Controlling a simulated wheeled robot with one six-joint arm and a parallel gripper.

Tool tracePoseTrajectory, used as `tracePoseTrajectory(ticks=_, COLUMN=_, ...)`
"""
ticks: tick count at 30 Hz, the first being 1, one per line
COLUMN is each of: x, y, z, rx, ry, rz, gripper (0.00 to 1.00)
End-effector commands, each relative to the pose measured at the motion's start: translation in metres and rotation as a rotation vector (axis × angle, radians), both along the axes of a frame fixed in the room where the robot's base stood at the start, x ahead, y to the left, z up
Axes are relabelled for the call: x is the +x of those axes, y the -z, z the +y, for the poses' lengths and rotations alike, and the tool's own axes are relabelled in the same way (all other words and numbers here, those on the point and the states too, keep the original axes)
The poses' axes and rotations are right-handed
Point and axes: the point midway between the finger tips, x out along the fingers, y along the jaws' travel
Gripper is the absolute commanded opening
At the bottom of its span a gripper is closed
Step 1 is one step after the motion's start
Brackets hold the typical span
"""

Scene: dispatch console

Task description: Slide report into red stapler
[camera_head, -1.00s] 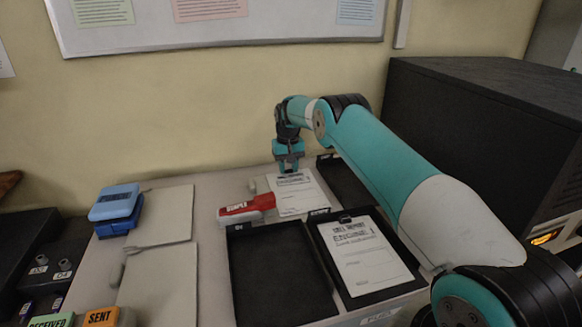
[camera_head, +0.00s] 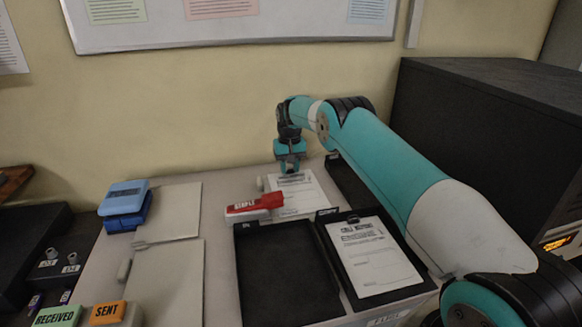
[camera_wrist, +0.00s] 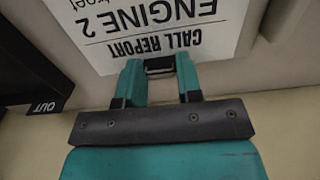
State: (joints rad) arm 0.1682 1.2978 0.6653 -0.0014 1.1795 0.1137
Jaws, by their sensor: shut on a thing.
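The white call report (camera_head: 297,190) lies near the back of the desk. The wrist view shows its heading, "CALL REPORT ENGINE 2" (camera_wrist: 150,22), upside down. My gripper (camera_head: 289,173) is shut on the report's top edge, at a dark clip; its fingers (camera_wrist: 158,68) also show in the wrist view. The red stapler (camera_head: 256,202), with a white lower part, lies just left of the report, its right end close to the sheet's left edge. I cannot tell whether they touch.
An empty black tray (camera_head: 243,272) stands in front of the stapler. Another black tray (camera_head: 334,262) holds a second call report (camera_head: 372,255). A blue punch or stamp (camera_head: 124,200) sits at left. A large black cabinet (camera_head: 480,130) blocks the right.

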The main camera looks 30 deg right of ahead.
Motion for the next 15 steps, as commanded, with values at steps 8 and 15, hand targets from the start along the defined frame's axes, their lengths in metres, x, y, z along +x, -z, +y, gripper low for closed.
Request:
tracePoseTrajectory(ticks=8, x=0.0004, y=0.0003, z=0.0013, rx=0.0, ry=0.0, rz=0.0, gripper=0.09)
tracePoseTrajectory(ticks=15, x=0.0023, y=0.001, z=0.008, rx=0.0, ry=0.0, rz=0.0, gripper=0.09)
